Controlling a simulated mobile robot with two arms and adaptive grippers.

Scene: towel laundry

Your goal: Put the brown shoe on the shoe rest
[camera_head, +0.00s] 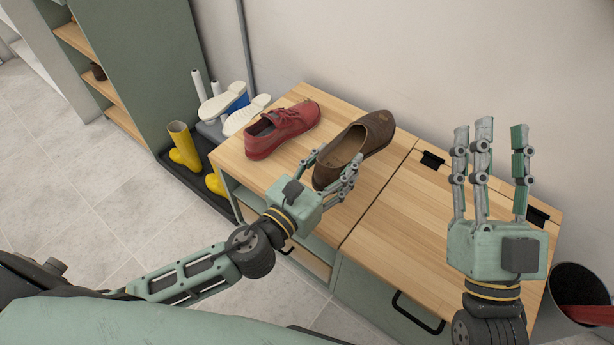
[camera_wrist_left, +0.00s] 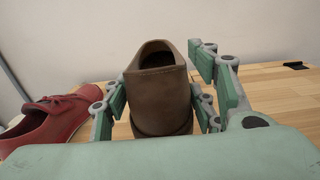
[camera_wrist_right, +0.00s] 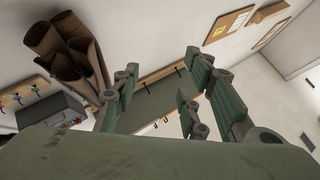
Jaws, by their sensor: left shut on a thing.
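The brown shoe (camera_head: 358,146) is on the wooden bench top (camera_head: 385,205), its toe toward the wall. My left gripper (camera_head: 335,170) is shut on its heel end, with fingers on both sides. In the left wrist view the heel of the brown shoe (camera_wrist_left: 160,95) stands between the fingers of my left gripper (camera_wrist_left: 160,105). I cannot tell whether the sole touches the wood. My right gripper (camera_head: 492,160) is raised over the right part of the bench, fingers spread, open and empty. It also shows empty in the right wrist view (camera_wrist_right: 165,95). I cannot make out a separate shoe rest.
A red shoe (camera_head: 283,129) sits left of the brown shoe on the bench. Yellow boots (camera_head: 184,147) stand in a dark tray left of the bench, near white-soled shoes (camera_head: 222,102). A dark bin (camera_head: 580,282) stands at the right. The bench's right part is clear.

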